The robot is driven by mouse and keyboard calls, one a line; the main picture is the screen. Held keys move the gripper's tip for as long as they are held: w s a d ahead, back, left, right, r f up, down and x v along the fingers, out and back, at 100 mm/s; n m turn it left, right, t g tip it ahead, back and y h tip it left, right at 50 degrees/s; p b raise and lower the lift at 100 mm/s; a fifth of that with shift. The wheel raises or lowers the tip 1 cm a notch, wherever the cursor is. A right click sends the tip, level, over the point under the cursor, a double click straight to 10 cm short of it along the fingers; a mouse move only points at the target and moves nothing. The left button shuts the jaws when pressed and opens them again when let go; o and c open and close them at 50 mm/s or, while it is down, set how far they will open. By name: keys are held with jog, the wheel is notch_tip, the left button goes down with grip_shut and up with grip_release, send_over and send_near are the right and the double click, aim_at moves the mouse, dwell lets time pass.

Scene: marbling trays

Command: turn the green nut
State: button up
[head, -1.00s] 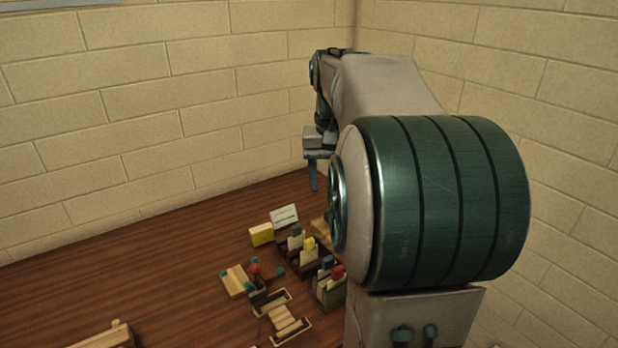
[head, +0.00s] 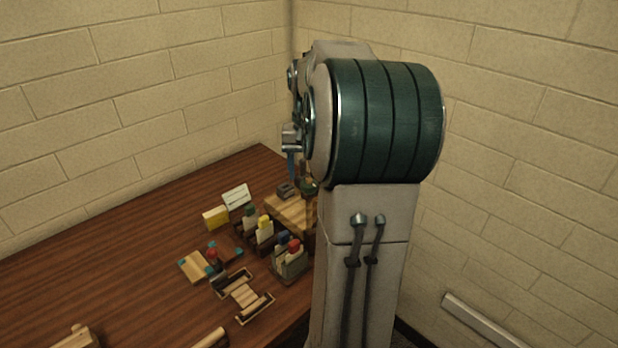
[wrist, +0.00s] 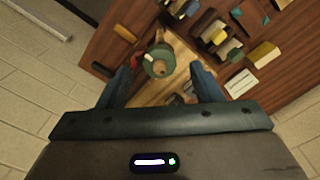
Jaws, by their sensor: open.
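The green nut (wrist: 158,63) is a round green piece with a paler middle, on a light wooden board (wrist: 178,46) in the wrist view. My gripper (wrist: 163,74) is open, its blue fingers on either side of the nut in that view, with nothing held between them. I cannot tell how far above the nut the fingertips are. In the head view my gripper (head: 291,168) hangs over the wooden board (head: 285,208) near the table's right side. A small green part at the board's edge there is partly hidden by my arm.
Left of the board in the head view stand holders with coloured tabs (head: 264,230), a yellow block (head: 215,217) and a white card (head: 236,197). A wooden tray piece (head: 245,295) lies nearer. The table's left part is mostly clear. Brick walls meet behind.

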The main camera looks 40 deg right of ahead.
jog(key=shift+f, duration=1.45)
jog(key=c, duration=1)
